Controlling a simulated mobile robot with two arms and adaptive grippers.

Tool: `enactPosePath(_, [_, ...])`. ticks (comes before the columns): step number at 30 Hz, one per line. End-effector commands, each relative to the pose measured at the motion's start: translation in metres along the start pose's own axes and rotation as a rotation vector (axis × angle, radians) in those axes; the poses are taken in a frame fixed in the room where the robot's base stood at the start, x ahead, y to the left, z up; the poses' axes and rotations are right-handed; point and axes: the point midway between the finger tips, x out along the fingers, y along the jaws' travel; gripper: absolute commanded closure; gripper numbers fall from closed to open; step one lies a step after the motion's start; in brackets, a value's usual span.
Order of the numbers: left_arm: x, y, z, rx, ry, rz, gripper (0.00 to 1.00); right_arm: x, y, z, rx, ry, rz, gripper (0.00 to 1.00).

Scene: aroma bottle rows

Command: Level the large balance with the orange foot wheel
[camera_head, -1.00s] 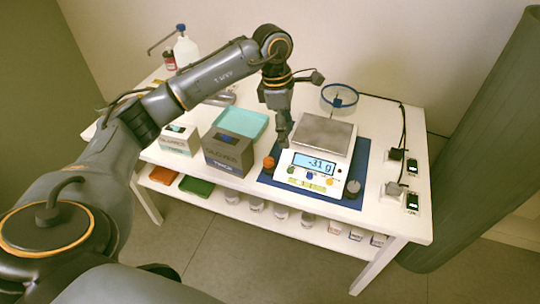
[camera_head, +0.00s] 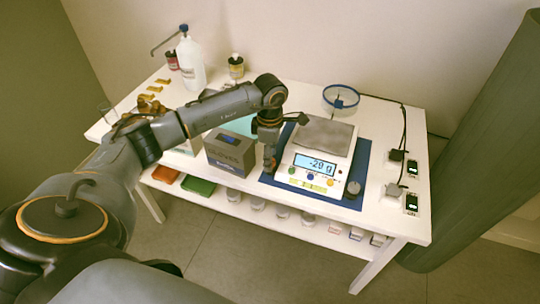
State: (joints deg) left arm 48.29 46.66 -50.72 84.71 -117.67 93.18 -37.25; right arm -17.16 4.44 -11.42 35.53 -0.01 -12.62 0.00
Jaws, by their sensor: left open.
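The large balance (camera_head: 318,163) stands on a blue mat (camera_head: 349,204) on the white table. It has a grey weighing pan (camera_head: 322,134) and a lit display (camera_head: 315,164) that seems to read -29 g. A grey foot wheel (camera_head: 353,188) shows at its front right corner. My left gripper (camera_head: 269,164) points down at the balance's front left corner, with its jaws open. The orange foot wheel is hidden at the fingertips, so I cannot tell whether they touch it. My right gripper is not in view.
A dark grey box (camera_head: 229,154) stands close to the left of my gripper, with a turquoise tray (camera_head: 240,124) behind it. A blue-rimmed round dish (camera_head: 341,98) is behind the balance. Black cables and switches (camera_head: 411,202) lie at the right.

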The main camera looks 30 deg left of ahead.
Motion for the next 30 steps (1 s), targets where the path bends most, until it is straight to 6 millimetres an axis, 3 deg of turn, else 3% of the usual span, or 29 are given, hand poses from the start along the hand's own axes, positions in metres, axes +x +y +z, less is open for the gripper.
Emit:
enactPosePath(11, [0.0078,-0.0002,0.0003,0.002,0.000,0.000,0.48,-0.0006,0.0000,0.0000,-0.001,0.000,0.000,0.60])
enactPosePath(19, [0.0075,-0.0002,0.0002,0.001,0.000,0.000,0.99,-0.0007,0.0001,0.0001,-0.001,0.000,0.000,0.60])
enactPosePath(30, [0.0076,-0.0003,0.0001,-0.045,0.000,0.000,1.00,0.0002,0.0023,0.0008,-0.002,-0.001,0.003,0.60])
